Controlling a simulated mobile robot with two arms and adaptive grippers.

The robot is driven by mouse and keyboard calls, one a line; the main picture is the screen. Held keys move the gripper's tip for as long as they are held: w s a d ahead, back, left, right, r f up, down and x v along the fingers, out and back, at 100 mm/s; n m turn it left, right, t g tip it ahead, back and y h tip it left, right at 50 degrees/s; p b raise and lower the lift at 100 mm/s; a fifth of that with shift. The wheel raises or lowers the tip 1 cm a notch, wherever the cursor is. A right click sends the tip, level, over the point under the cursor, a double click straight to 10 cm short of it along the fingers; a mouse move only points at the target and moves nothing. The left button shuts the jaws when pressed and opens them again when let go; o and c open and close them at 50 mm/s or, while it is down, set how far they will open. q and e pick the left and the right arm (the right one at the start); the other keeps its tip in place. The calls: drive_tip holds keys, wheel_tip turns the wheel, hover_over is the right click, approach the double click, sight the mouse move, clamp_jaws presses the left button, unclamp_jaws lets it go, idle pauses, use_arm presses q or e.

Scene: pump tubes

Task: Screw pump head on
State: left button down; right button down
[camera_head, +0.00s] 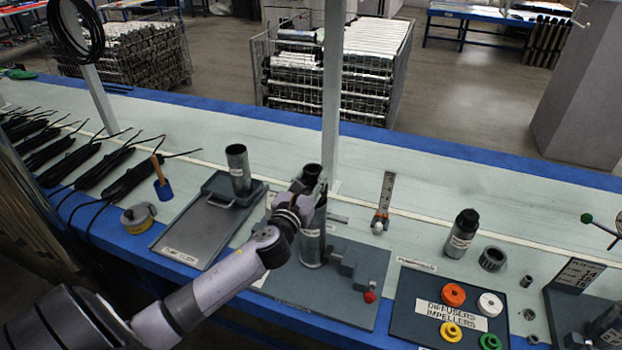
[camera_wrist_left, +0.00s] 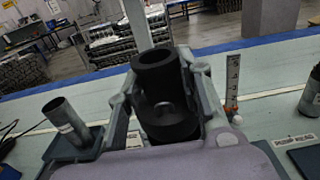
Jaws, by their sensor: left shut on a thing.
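The pump head is a black hollow cylinder (camera_wrist_left: 157,78), seen between the fingers in the left wrist view. In the head view its dark open top (camera_head: 312,171) shows above my left gripper (camera_head: 308,192). My left gripper is shut on it. A grey metal pump tube (camera_head: 312,242) stands upright right below, on the grey assembly plate (camera_head: 340,312). The head sits in line with the tube's top, but the gripper hides the joint, so I cannot tell whether they touch. My right gripper is in neither view.
A clamp block with a red knob (camera_head: 369,297) stands right of the tube. A grey tray (camera_head: 178,252) holds another upright tube (camera_head: 238,168). A parts board (camera_head: 408,318) bears coloured rings. A black-topped cylinder (camera_head: 461,233) and a white post (camera_head: 332,110) stand nearby.

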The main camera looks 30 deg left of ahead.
use_arm(q)
drive_tip(key=shift+r, duration=0.15)
drive_tip(key=shift+f+b, duration=0.6)
drive_tip(key=shift+f, duration=0.55)
idle(0.4)
drive_tip(key=c, duration=1.1)
unclamp_jaws()
drive_tip(key=shift+o, duration=0.3)
drive_tip(key=shift+s+f, duration=0.1)
drive_tip(key=v, duration=1.2)
